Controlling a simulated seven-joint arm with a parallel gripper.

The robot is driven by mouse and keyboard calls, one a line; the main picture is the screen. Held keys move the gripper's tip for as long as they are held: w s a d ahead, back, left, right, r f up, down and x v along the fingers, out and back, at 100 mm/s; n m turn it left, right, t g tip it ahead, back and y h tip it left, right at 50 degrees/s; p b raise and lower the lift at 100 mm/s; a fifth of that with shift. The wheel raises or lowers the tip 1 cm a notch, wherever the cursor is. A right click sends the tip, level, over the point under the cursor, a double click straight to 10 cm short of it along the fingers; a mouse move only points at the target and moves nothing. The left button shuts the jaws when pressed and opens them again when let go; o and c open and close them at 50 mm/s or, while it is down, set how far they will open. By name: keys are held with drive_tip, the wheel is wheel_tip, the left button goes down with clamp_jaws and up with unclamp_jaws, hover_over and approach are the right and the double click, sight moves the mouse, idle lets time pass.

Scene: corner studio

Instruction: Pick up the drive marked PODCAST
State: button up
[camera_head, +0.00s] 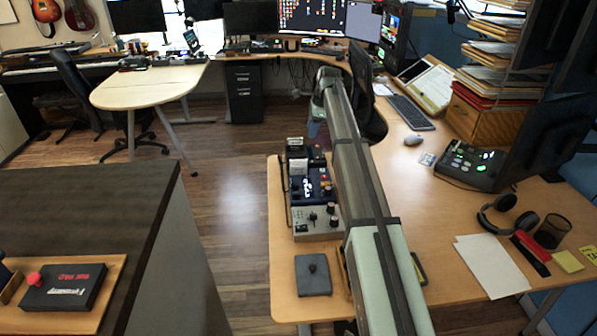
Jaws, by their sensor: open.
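I cannot read the word PODCAST on anything in the head view. A flat dark grey, squarish case (313,275) lies on the wooden desk near its front left corner, with no readable mark. My arm crosses the middle of the view, over the desk. I cannot make out my gripper or its fingers.
A mixer (318,223) and other gear stand behind the grey case. Headphones (507,214), white paper (490,267), a red stapler-like thing (531,252) and a mesh cup (552,231) are at right.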

drive_tip(key=g+h, duration=0.2)
hover_over(299, 160)
wheel_tip(299, 160, down, 2)
wheel_tip(299, 160, down, 14)
drive_tip(key=shift+w+a+f, duration=0.1)
drive_tip(key=shift+f, duration=0.05)
clamp_jaws()
idle(0.8)
